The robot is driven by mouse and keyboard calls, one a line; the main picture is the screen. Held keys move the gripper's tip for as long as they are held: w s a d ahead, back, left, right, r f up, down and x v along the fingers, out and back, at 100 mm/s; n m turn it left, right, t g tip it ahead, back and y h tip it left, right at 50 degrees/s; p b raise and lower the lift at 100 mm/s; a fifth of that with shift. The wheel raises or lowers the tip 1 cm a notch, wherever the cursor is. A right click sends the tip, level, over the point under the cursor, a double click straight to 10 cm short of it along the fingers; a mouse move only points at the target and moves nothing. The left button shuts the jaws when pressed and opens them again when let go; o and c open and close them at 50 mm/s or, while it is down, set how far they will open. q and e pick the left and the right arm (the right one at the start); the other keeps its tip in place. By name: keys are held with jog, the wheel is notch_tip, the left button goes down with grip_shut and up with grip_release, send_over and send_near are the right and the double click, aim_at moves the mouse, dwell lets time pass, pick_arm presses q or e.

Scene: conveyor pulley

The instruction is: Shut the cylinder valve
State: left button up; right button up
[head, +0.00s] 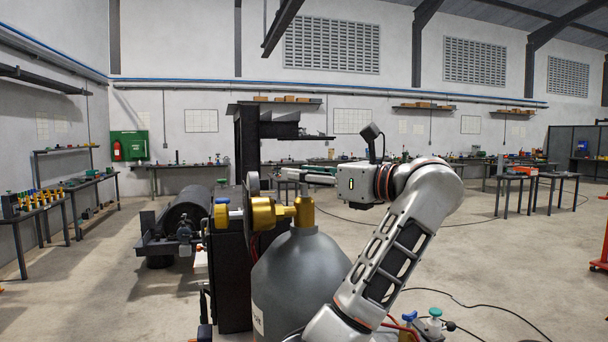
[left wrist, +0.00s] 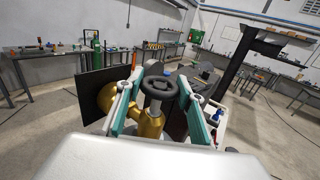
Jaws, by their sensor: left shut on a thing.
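The grey gas cylinder (head: 297,275) stands upright in the head view's lower middle. Its brass valve (head: 304,210) rises from the top, with a brass regulator (head: 262,213) on its left. My left gripper (head: 300,172) is level above the valve, its fingers pointing left. In the left wrist view, the valve's round dark handwheel (left wrist: 160,87) sits between the two teal-padded fingers of that gripper (left wrist: 160,98), above the brass valve body (left wrist: 150,124). The gripper is shut on the handwheel, which it largely hides in the head view. My right gripper is not in view.
A conveyor pulley drum (head: 188,212) and dark machinery stand left of the cylinder. Workbenches (head: 535,175) line the walls.

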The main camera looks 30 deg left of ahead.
pick_arm(q)
jog(key=shift+f+t, duration=0.1)
jog(key=shift+t, duration=0.2)
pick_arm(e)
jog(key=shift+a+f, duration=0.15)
